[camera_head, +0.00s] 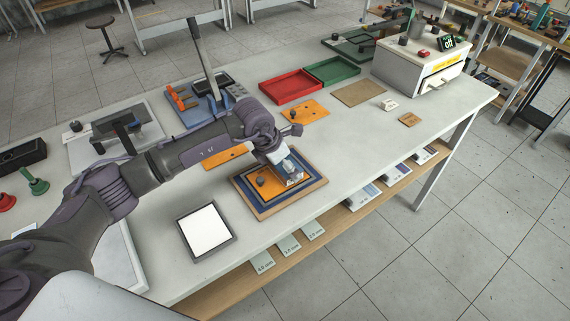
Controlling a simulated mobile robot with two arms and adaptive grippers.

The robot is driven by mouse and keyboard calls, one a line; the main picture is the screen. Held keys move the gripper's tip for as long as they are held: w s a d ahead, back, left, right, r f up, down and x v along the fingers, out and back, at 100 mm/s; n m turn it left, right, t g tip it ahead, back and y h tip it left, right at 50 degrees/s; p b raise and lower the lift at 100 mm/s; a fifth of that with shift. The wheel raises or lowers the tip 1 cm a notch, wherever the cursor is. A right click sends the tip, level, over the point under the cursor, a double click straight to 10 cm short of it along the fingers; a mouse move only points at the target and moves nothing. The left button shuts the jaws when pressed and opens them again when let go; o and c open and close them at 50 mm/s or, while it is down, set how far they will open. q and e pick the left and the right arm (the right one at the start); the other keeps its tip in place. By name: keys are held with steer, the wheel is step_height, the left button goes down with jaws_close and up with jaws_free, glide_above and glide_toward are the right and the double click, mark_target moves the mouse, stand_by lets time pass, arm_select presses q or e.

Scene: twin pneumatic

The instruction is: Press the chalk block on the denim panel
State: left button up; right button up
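A dark blue panel (286,198) lies in a wooden-edged board at the front middle of the table; it looks like the denim panel. An orange plate (264,190) with a dark round knob lies on it. My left gripper (291,172) points down over the right part of the orange plate. Its fingers are pale and small here, so I cannot tell whether they are open, shut or touching the plate. A small white block (389,104), possibly the chalk block, sits farther right on the table. My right gripper is not in view.
Red (290,87) and green (332,71) trays stand at the back, near another orange plate (304,112) and a brown mat (359,92). A white-topped dark frame (205,229) lies front left. A white drawer box (420,62) stands back right.

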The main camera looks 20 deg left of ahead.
arm_select(q)
steer(key=shift+s, duration=0.1)
steer(key=shift+r+p, duration=0.45)
steer(key=shift+r, duration=0.75)
steer(key=shift+r+p, duration=0.1)
steer(key=shift+p, duration=0.2)
steer(key=shift+r+p, duration=1.1)
steer(key=shift+r, duration=1.1)
